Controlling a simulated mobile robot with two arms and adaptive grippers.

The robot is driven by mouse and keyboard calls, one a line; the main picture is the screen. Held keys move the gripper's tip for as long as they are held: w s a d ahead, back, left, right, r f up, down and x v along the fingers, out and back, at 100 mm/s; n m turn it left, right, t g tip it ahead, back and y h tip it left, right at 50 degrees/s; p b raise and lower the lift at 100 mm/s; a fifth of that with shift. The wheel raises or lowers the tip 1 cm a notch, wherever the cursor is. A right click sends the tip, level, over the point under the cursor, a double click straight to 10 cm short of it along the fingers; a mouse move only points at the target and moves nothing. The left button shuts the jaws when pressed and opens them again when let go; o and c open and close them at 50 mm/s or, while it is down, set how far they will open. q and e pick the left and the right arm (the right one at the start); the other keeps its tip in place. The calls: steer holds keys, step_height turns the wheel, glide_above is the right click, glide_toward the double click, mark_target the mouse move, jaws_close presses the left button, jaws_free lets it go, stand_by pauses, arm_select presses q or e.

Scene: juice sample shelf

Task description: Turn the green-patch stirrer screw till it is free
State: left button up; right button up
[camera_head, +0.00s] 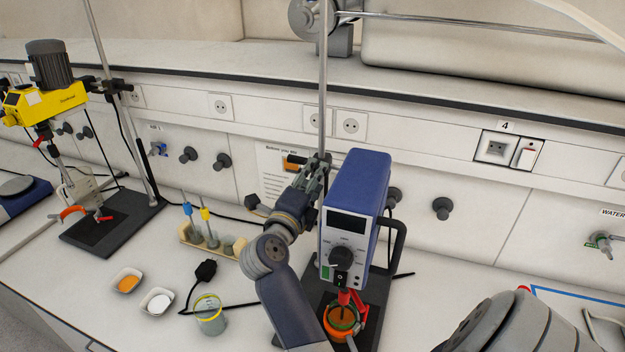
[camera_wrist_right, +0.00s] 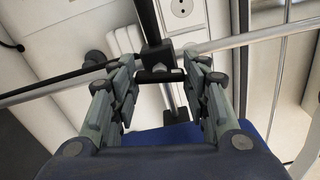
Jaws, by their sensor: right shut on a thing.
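The green-patch stirrer (camera_head: 357,200) is a tall blue box with a grey front, a dial and a small green patch low on that front. It hangs on an upright stand rod (camera_head: 323,75) behind it. My right gripper (camera_head: 319,168) reaches to the clamp at this rod, left of the stirrer head. In the right wrist view its fingers (camera_wrist_right: 160,95) stand either side of the black screw (camera_wrist_right: 160,75), shut on it. The screw's contact with the fingers is partly hidden. My left gripper is in neither view.
An orange-rimmed vessel (camera_head: 342,320) sits under the stirrer. A yellow stirrer (camera_head: 45,100) stands far left. Two small dishes (camera_head: 126,282), a glass beaker (camera_head: 209,315) and a holder with blue and yellow tools (camera_head: 215,241) are left of my arm.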

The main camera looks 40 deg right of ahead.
steer(key=shift+n, duration=1.1)
steer(key=o, duration=1.1)
steer(key=shift+c, duration=0.2)
steer(key=shift+a, duration=0.1)
step_height(320, 180, up, 10)
steer(key=shift+w+r, duration=0.1)
